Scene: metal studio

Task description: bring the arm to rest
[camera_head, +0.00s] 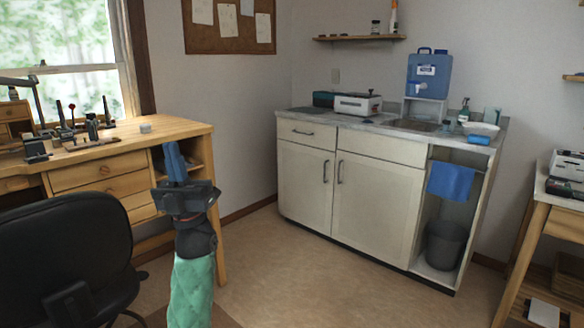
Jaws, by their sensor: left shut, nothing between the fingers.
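My left gripper (176,162) is raised in the lower left of the head view, on an arm with a green sleeve. Its blue fingers point up and are closed together with nothing between them. It stands clear of the furniture, in front of the right end of the wooden workbench (180,131) in the picture. My right gripper is not in the picture.
A black chair (68,255) stands at the lower left by the workbench. A cream cabinet (375,195) with a sink and a blue water container (428,75) stands at the back wall. A wooden table (560,213) is at the right edge. The middle floor (310,285) is clear.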

